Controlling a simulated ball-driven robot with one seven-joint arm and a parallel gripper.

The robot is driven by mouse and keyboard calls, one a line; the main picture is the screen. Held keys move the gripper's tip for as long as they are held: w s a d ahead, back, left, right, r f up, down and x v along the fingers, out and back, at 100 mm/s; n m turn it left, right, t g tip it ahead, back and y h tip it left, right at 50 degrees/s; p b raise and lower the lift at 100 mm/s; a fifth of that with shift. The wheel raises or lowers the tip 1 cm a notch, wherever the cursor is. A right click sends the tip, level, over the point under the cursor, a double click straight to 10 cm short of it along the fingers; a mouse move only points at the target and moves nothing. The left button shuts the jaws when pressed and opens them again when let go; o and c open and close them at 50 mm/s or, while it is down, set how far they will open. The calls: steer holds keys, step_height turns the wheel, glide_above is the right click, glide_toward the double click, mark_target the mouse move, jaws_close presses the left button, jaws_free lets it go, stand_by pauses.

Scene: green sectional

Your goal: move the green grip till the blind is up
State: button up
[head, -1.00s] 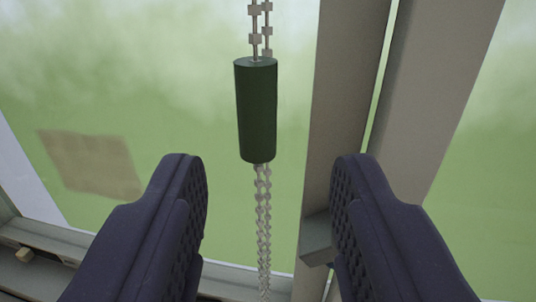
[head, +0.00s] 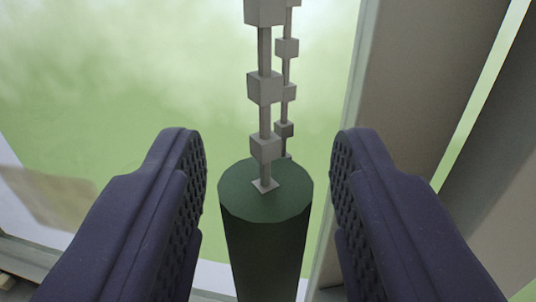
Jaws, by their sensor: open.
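The green grip (head: 265,245) is a dark green upright cylinder in the lower middle of the head view. Two strands of pale beaded chain (head: 265,90) rise from its top. My gripper (head: 268,150) is open, with one dark ridged finger on each side of the grip's upper end. A narrow gap shows between each finger and the grip, so neither appears to touch it. The grip's lower end is cut off by the picture's bottom edge. The blind itself cannot be made out.
A grey-brown window frame post (head: 415,110) stands close on the right, behind the right finger. The window pane (head: 110,70) lies behind the chain, with blurred green outside. A sill strip (head: 25,255) runs at the lower left.

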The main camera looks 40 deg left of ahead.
mark_target(269, 144)
steer(key=shift+c, duration=0.2)
jaws_close()
step_height(269, 144, up, 9)
steer(key=p, duration=0.6)
steer(key=shift+f, duration=0.1)
steer(key=shift+o, duration=0.2)
jaws_free()
